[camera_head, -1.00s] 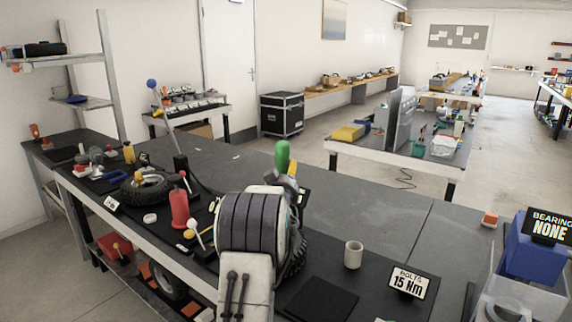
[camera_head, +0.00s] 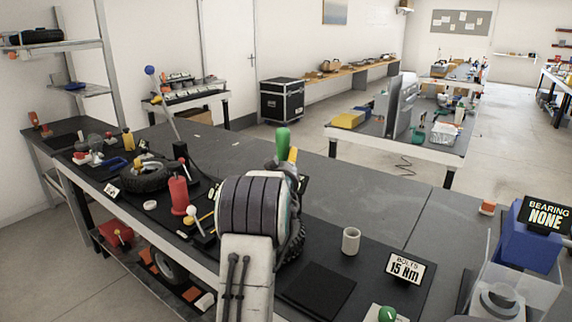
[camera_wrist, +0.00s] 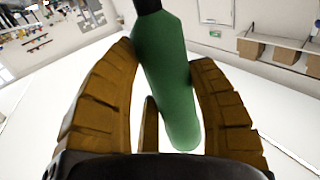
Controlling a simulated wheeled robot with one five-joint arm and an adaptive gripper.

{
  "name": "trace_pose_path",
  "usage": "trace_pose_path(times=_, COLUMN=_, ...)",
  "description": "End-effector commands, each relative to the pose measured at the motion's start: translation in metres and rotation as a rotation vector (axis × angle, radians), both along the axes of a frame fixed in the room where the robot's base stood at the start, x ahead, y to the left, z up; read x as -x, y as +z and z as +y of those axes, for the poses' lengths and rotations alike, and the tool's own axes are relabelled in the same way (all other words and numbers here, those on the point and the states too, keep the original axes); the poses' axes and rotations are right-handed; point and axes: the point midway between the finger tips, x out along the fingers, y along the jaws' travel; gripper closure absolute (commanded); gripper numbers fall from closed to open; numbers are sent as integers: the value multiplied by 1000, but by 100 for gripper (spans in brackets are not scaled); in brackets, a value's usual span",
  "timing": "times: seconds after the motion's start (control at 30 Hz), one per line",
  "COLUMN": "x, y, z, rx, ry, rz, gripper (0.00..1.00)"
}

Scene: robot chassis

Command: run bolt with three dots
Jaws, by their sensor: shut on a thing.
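My gripper (camera_wrist: 165,105) has brown, ribbed fingers and is shut on a green-handled tool (camera_wrist: 170,80), whose dark end points up in the wrist view. In the head view the green handle (camera_head: 283,141) sticks up behind my arm, with a yellow finger (camera_head: 292,156) beside it. A sign (camera_head: 405,268) reading "BOLTS 15 Nm" stands on the bench at the right. A dark wheel (camera_head: 297,240) is partly hidden behind my arm. I cannot make out a bolt with three dots in either view.
The bench (camera_head: 370,195) is clear along its back. A grey cup (camera_head: 351,240) and a black mat (camera_head: 318,291) lie right of my arm. A red cylinder (camera_head: 179,195) and a tyre (camera_head: 143,176) stand left. A blue block (camera_head: 528,247) with a "BEARING NONE" sign is at the right edge.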

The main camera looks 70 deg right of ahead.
Motion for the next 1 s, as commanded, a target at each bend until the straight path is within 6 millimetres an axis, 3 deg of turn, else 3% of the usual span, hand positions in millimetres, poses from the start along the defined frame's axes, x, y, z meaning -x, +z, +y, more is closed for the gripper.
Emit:
trace_pose_path(times=0.1, x=0, y=1, z=0, rx=9, ry=0, rz=-2, gripper=84)
trace_pose_path(times=0.7, x=0, y=-42, z=0, rx=8, ry=0, rz=-2, gripper=84)
trace_pose_path(times=1.0, x=0, y=-52, z=0, rx=9, ry=0, rz=-2, gripper=84)
